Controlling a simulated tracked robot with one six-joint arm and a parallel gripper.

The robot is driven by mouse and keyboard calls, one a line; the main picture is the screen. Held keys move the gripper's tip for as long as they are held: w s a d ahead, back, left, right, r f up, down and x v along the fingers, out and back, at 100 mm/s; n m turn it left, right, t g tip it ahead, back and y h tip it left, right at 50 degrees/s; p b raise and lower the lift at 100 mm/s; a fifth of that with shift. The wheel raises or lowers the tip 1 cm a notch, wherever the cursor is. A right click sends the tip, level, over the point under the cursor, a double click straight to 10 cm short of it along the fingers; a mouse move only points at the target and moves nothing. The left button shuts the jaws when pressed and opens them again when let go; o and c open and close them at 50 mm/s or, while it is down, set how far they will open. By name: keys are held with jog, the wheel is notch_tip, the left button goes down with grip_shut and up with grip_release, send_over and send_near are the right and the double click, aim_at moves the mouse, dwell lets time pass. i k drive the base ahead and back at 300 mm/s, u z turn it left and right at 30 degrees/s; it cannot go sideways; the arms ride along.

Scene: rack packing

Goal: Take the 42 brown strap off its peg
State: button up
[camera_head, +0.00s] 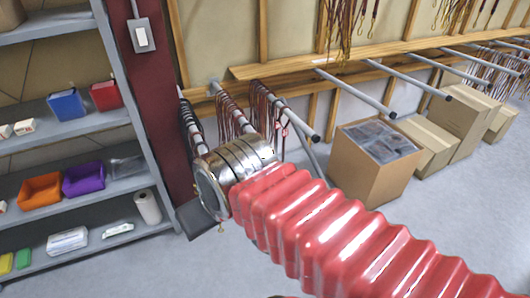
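Straps hang in bunches on grey pegs along a wooden rail. One bunch of reddish-brown straps (229,112) hangs on a peg left of centre, and another dark red bunch (262,103) hangs just right of it. Black straps (190,122) hang on the leftmost peg. No number 42 is readable, so I cannot tell which strap it is. My red ribbed arm reaches in from the lower right and ends in a silver wrist in front of the lower ends of these straps. My gripper (208,192) is at its far end; its fingers are not clearly visible.
Bare grey pegs (356,92) jut out from the rail to the right. An open cardboard box (363,182) and closed boxes (428,147) stand on the floor. A grey shelf unit (82,123) with coloured bins stands left.

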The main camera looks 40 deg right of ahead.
aim_at(285, 131)
jog(key=u, duration=1.7)
jog(key=k, duration=1)
jog(key=z, duration=1.8)
